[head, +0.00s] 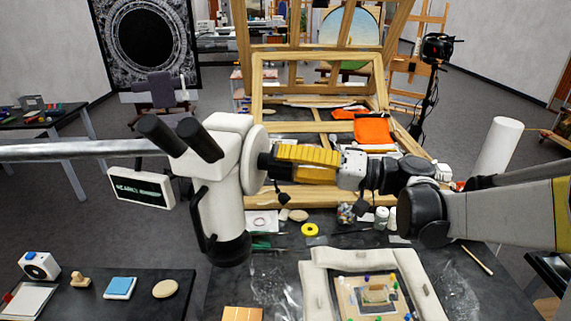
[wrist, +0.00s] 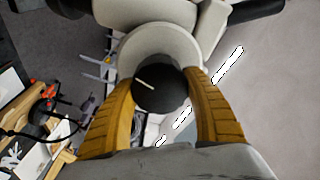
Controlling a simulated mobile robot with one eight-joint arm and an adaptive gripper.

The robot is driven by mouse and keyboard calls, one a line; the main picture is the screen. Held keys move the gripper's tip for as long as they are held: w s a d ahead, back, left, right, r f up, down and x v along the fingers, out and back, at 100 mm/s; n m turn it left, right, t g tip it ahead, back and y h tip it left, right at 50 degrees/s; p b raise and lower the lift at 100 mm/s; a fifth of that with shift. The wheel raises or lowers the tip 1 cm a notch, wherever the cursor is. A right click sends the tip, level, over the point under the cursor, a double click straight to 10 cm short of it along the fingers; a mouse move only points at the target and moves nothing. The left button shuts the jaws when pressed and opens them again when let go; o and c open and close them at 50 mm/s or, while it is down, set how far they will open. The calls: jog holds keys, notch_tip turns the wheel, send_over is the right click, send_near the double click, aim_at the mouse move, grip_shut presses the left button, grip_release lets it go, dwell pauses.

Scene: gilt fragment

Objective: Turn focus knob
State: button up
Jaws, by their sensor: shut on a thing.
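A white stereo microscope (head: 224,150) with two black eyepieces hangs on a grey horizontal boom above the dark table. Its round black focus knob (wrist: 160,90) carries a pale line mark and faces the wrist camera. In the wrist view my gripper (wrist: 161,82) has its two yellow ribbed fingers on either side of the knob, shut on it. In the head view my gripper (head: 275,158) reaches in from the right to the microscope's side, and its fingers hide most of the knob.
Below lies a small framed piece (head: 375,295) between pale padded bags (head: 320,290). A wooden easel frame (head: 255,90) stands behind my arm. A yellow tape roll (head: 310,229) and small bottles (head: 381,217) lie on the table. A small display (head: 141,188) hangs left of the microscope.

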dwell(0.3)
jog(key=o, duration=1.2)
jog(key=v, duration=1.2)
dwell(0.8)
